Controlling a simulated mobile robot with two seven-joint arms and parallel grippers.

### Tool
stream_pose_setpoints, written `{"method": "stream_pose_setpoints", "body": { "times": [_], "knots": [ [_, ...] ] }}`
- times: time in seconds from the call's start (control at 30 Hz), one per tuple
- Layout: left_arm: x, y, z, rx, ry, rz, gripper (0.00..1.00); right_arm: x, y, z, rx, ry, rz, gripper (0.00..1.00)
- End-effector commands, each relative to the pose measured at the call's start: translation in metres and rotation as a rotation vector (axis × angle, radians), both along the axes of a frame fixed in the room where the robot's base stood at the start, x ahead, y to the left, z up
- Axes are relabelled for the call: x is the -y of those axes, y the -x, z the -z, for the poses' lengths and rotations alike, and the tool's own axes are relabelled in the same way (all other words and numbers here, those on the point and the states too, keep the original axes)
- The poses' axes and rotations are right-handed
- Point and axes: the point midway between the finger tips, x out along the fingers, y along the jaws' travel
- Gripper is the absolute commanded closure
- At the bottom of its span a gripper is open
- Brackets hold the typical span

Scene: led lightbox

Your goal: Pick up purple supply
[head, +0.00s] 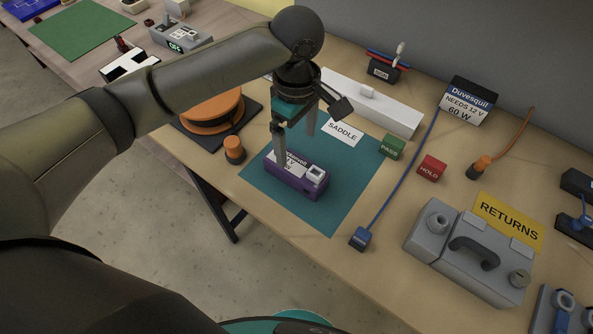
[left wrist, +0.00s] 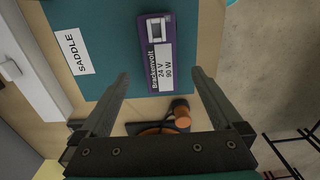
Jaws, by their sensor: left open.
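The purple supply (head: 309,188) is a small box with a white label and a light socket on top. It lies on the teal mat (head: 345,205) near the SADDLE card (head: 343,131). My right gripper is not in view.
A white bar (head: 372,104) lies behind the mat. PASS (head: 391,147) and HOLD (head: 432,168) blocks, a blue-cabled plug (head: 361,238) and a grey case (head: 470,250) lie to the right.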

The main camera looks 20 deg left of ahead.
Motion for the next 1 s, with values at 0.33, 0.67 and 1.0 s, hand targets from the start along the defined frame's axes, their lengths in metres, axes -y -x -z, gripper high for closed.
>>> {"method": "stream_pose_setpoints", "body": {
  "times": [0.33, 0.67, 1.0],
  "knots": [
    [0.0, 0.0, 0.043, 0.001, 0.0, 0.001, 0.0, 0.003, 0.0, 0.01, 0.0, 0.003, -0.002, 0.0],
    [-0.001, 0.0, 0.087, 0.001, -0.001, 0.001, 0.0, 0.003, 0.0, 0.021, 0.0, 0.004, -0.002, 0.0],
    [0.0, 0.0, 0.094, 0.003, 0.001, 0.003, 0.0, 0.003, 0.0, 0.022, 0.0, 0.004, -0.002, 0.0]
  ]
}}
